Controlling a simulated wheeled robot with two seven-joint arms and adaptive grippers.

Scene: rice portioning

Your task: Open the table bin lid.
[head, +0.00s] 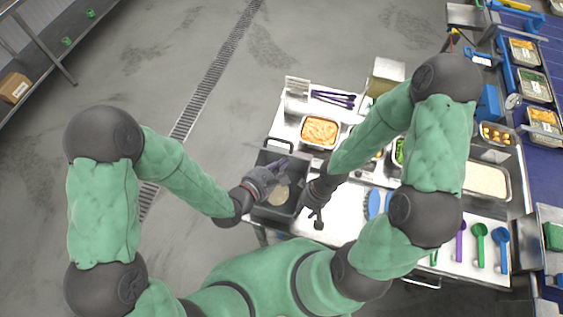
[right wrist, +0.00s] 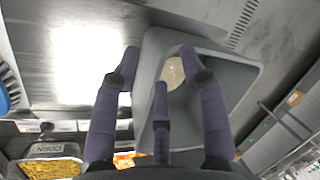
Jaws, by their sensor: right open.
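The grey table bin (head: 262,211) is at the left end of the worktable, with its inside visible and a pale tan round thing (head: 279,194) in it. The bin (right wrist: 237,77) also shows below my right gripper in the right wrist view. I cannot clearly make out its lid; a black handle (head: 291,143) shows at the far edge. My left gripper (head: 281,163) is over the far part of the bin; its finger gap is unclear. My right gripper (head: 302,208) is by the bin's right side. In the right wrist view (right wrist: 160,66) its purple fingers are spread and empty.
A pan of orange food (head: 320,131) stands behind the bin, with purple tongs (head: 334,98) beyond it. A blue brush-like tool (head: 375,204) lies right of the bin. Purple, green and blue scoops (head: 480,245) lie at the front right. A pan of rice (head: 486,180) is further right.

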